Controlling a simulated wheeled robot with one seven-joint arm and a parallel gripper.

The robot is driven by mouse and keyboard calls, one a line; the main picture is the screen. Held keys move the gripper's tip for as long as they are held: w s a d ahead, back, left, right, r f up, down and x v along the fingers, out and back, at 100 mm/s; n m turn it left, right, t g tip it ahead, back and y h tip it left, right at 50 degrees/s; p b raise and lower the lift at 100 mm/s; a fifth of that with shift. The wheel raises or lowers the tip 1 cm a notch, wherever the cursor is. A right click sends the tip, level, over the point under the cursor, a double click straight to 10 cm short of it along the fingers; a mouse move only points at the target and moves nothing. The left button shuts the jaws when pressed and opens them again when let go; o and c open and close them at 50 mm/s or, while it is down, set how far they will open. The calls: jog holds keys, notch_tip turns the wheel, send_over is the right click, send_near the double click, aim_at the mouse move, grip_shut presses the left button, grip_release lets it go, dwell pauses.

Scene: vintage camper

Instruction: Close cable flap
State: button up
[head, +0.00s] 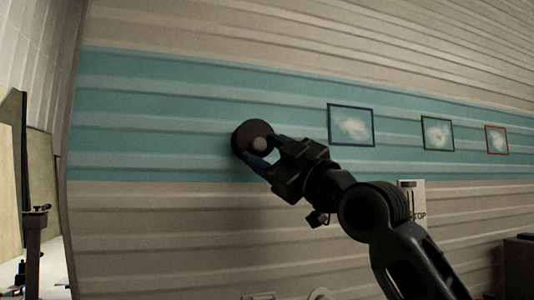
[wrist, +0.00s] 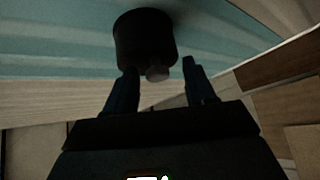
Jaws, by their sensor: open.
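A dark round fitting (head: 241,133), seemingly the cable flap, sits on the teal band of the corrugated wall. A small pale grey knob (head: 259,144) shows at its front. In the wrist view the fitting (wrist: 144,35) is a short dark cylinder standing out from the wall, with the knob (wrist: 158,74) at its near lower edge. I cannot tell a hinge or how far open it is. My gripper (head: 266,151) is open, its blue-dark fingers on either side of the knob. In the wrist view my gripper (wrist: 160,68) has visible room around the knob; contact is unclear.
Three framed pictures hang to the right, the nearest a blue-framed one (head: 350,125). A pale plate with a dark lever (head: 408,197) is on the wall below them, partly behind my arm. A dark box (head: 519,265) stands at lower right. The wall left of the fitting is clear.

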jog(key=v, duration=0.7)
jog(key=shift+s+d+f, duration=0.15)
jog(key=shift+s+d, duration=0.1)
jog(key=shift+s, duration=0.05)
